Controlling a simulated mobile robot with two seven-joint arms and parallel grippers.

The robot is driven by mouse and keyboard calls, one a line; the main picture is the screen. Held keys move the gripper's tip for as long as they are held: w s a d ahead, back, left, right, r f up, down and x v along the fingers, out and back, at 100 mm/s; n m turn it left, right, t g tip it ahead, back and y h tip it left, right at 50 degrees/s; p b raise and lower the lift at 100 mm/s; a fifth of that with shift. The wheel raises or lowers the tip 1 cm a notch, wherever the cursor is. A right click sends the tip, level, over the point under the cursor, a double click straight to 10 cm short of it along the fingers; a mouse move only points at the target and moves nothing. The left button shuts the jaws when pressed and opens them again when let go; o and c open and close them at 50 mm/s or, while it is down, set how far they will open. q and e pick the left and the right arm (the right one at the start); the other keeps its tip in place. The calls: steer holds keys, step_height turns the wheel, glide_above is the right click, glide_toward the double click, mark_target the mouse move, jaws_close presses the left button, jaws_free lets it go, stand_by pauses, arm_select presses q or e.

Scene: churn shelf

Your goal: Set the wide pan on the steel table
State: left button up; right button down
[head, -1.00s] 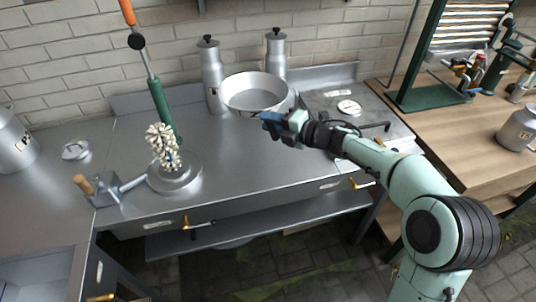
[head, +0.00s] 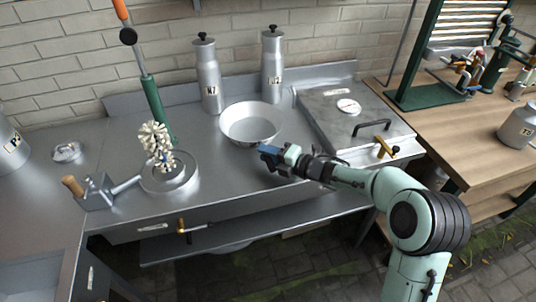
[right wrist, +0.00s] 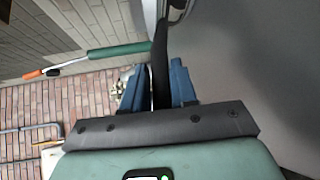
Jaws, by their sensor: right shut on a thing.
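The wide pan (head: 252,123) is a round, pale metal pan, upright and low over the steel table (head: 230,178), in front of two milk cans. I cannot tell for sure whether its base touches the tabletop. My right gripper (head: 270,154) is at the pan's near right side. In the right wrist view, the blue fingers of the right gripper (right wrist: 157,88) are shut on the pan's dark handle (right wrist: 160,60); only a strip of the pan's rim shows at the top. My left gripper is not in view.
Two milk cans (head: 209,80) (head: 272,68) stand behind the pan. A steel unit with a dial and lid handle (head: 345,118) is to the right. A round base with a white knotted mop-like head (head: 155,145) stands left. The tabletop's front middle is clear.

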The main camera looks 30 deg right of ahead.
steer(key=shift+r, duration=0.1)
steer(key=c, duration=1.3)
jaws_free()
steer(key=shift+f, duration=0.2)
steer(key=o, duration=0.4)
steer(key=shift+r, duration=0.2)
steer(key=v, duration=1.2)
steer(key=shift+f, duration=0.15)
